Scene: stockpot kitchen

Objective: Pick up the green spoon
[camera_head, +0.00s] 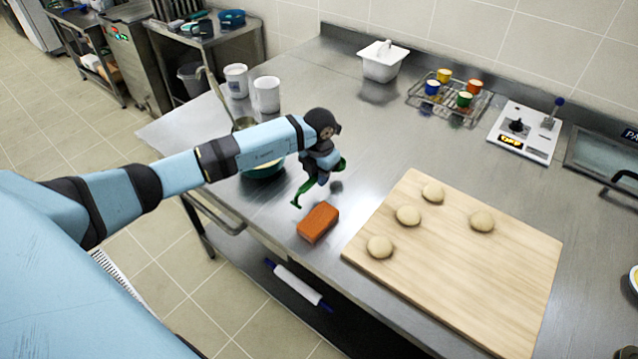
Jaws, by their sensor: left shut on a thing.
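The green spoon (305,190) is in my left gripper (323,178), over the steel counter left of the cutting board. One end of the spoon points down and left toward the counter, and its other green part shows at the right of the gripper. The gripper is shut on the spoon; the fingers are small and partly hidden by the wrist. A dark shadow lies on the counter just right of the spoon, and the spoon seems held above the surface. My right gripper is not in view.
An orange block (318,222) lies just below the spoon. A wooden board (470,270) with several dough balls is to the right. A green bowl (262,170) is partly behind my arm.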

